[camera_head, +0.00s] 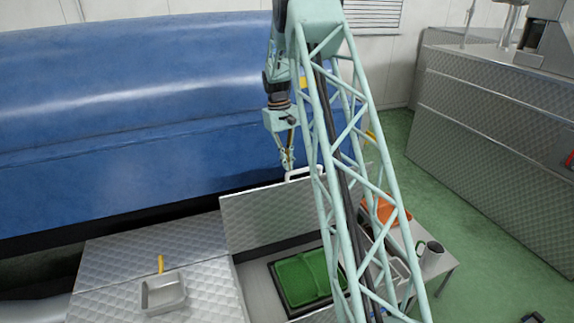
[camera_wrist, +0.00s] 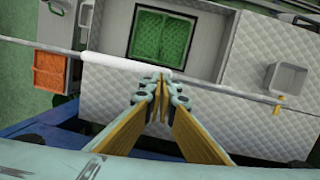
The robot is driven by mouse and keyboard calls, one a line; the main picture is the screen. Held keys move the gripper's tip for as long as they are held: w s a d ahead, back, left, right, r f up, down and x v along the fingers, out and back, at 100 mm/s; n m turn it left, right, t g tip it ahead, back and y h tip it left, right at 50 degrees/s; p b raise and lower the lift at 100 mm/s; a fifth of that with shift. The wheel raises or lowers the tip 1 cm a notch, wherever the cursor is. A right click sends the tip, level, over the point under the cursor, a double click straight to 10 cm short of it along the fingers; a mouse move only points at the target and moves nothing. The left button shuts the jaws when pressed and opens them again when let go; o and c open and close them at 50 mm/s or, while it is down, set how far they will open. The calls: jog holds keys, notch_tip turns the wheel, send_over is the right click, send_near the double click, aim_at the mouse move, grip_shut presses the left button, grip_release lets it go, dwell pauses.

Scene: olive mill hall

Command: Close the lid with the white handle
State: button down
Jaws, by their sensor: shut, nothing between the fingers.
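The lid (camera_head: 285,212) stands open, roughly upright, at the back of a quilted metal counter. Its white handle (camera_head: 304,173) is at the top edge, partly hidden by my arm. My gripper (camera_head: 288,164) is shut and empty, pointing down close to the handle's left end, on the side towards the blue tank. In the wrist view the lid's edge (camera_wrist: 225,88) runs as a thin bar across the picture. The white handle (camera_wrist: 120,62) lies along it, and my shut fingertips (camera_wrist: 160,82) are beside its right end. I cannot tell whether they touch.
The opening below holds a green bin (camera_head: 300,278). A metal tray (camera_head: 163,292) with a yellow-handled tool sits on the counter at left. The blue tank (camera_head: 150,100) is close behind. An orange container (camera_head: 383,210) and a mug (camera_head: 432,252) stand at right.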

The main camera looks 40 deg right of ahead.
jog(key=shift+s+a+f+t+b, duration=0.2)
jog(key=shift+s+b, duration=0.35)
jog(key=shift+s, duration=0.2)
jog(key=shift+s+a+f+t+b, duration=0.1)
jog(key=shift+s+a+t+b, duration=0.1)
jog(key=shift+s+b, duration=0.4)
